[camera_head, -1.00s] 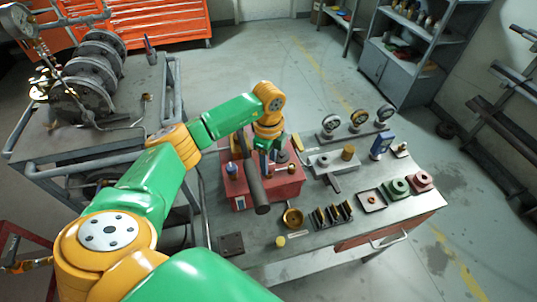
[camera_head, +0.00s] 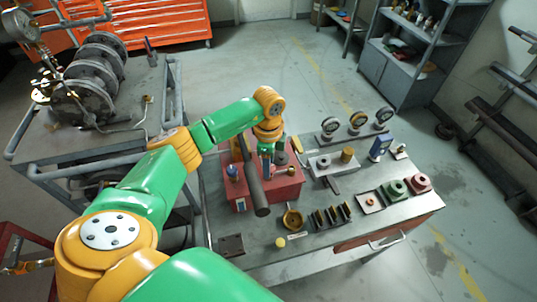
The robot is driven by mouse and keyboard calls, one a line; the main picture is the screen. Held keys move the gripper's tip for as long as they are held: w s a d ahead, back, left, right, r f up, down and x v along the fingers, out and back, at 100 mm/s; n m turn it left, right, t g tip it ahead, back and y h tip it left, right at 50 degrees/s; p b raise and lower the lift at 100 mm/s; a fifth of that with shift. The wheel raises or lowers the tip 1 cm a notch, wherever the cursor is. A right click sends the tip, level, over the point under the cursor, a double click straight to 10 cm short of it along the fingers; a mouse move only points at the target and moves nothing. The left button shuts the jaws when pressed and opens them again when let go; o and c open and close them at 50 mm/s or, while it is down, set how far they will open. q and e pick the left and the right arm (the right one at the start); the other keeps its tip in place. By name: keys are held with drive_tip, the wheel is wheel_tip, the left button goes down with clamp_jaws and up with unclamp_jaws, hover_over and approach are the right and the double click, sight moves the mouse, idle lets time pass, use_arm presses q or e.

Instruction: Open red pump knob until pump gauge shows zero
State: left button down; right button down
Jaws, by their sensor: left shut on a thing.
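The red pump (camera_head: 286,190) is a box-shaped unit on the workbench, with a long dark lever (camera_head: 257,188) across its top. My left gripper (camera_head: 268,168) points down at the pump top, just right of the lever, and is shut on a small part there. This looks like the red pump knob, but the fingers and wrist hide it. A round dial gauge (camera_head: 20,24) stands at the top left above the cart; its reading is too small to tell. I cannot tell which gauge belongs to the pump. My right gripper is not in view.
Three small gauges on a stand (camera_head: 355,126) are at the back of the workbench (camera_head: 330,242). A brass ring (camera_head: 292,218), a dark rack (camera_head: 330,216) and green and pink blocks (camera_head: 396,188) lie nearby. A grey cart (camera_head: 110,150) stands left.

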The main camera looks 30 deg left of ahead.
use_arm(q)
drive_tip(key=shift+c, duration=1.9)
unclamp_jaws()
drive_tip(key=shift+r, duration=0.1)
wheel_tip(320, 180, up, 7)
drive_tip(key=shift+b, duration=1.05)
